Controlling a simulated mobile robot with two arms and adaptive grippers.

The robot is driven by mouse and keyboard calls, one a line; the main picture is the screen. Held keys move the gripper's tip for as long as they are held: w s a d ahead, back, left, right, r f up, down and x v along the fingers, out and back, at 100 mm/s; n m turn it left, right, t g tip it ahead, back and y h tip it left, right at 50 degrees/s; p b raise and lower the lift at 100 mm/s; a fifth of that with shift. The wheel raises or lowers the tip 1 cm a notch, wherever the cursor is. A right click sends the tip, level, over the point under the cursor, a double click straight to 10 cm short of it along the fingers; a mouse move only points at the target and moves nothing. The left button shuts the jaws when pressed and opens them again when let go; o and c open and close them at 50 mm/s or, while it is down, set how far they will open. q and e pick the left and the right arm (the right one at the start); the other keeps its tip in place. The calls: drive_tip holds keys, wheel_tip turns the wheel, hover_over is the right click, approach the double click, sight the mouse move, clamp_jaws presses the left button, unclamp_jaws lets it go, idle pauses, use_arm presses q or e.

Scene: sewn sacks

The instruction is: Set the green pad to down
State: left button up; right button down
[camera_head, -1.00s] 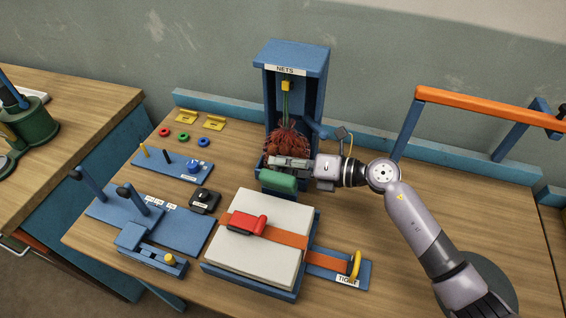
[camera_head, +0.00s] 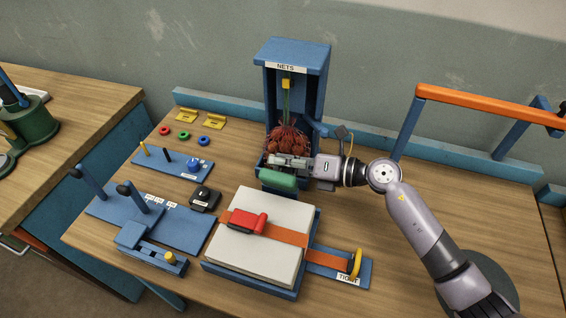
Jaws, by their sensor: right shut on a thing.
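The green pad (camera_head: 279,180) sits at the front foot of the blue NETS stand (camera_head: 272,100). A reddish-brown net bundle (camera_head: 288,140) hangs in the stand above the pad, below a yellow clip (camera_head: 286,84). My right gripper (camera_head: 276,161) reaches in from the right, just above the green pad and in front of the lower net. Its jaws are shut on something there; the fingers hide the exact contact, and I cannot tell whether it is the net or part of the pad. My left gripper is not in view.
A white stack with an orange strap (camera_head: 284,237) and red buckle (camera_head: 247,223) lies in front. Blue fixtures (camera_head: 186,228) and coloured rings (camera_head: 183,136) are at left. An orange-topped rail (camera_head: 490,104) stands at right. The table's right side is largely clear.

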sight(279, 171)
drive_tip(key=n, duration=0.1)
drive_tip(key=s+n+t+b, duration=0.1)
drive_tip(key=shift+s+a+n, duration=0.25)
drive_tip(key=shift+s+n, duration=0.05)
drive_tip(key=shift+s+a+n+t+b, duration=0.1)
drive_tip(key=shift+s+n+t+b, duration=0.1)
drive_tip(key=shift+s+n+b, duration=0.3)
drive_tip(key=shift+s+a+n+t+b, duration=0.1)
drive_tip(key=shift+s+n+t+b, duration=0.15)
drive_tip(key=shift+n, duration=0.45)
drive_tip(key=shift+s+a+f+n+t+b, duration=0.15)
drive_tip(key=shift+s+n+b, duration=0.2)
drive_tip(key=shift+n, duration=0.2)
drive_tip(key=shift+s+a+r+n+t+b, duration=0.1)
drive_tip(key=shift+s+n+b, duration=0.1)
drive_tip(key=shift+n+b, duration=0.3)
drive_tip(key=shift+s+a+f+n+t+b, duration=0.15)
drive_tip(key=shift+s+n+b, duration=0.15)
drive_tip(key=shift+n+b, duration=0.35)
drive_tip(key=shift+s+f+n+t+b, duration=0.2)
drive_tip(key=shift+s+n+b, duration=0.15)
drive_tip(key=shift+n, duration=0.35)
drive_tip(key=shift+s+a+f+n+t+b, duration=0.15)
drive_tip(key=shift+s+n+b, duration=0.1)
drive_tip(key=shift+n+b, duration=0.4)
drive_tip(key=c, duration=1.4)
unclamp_jaws()
drive_tip(key=shift+r, duration=0.1)
drive_tip(key=shift+o, duration=0.2)
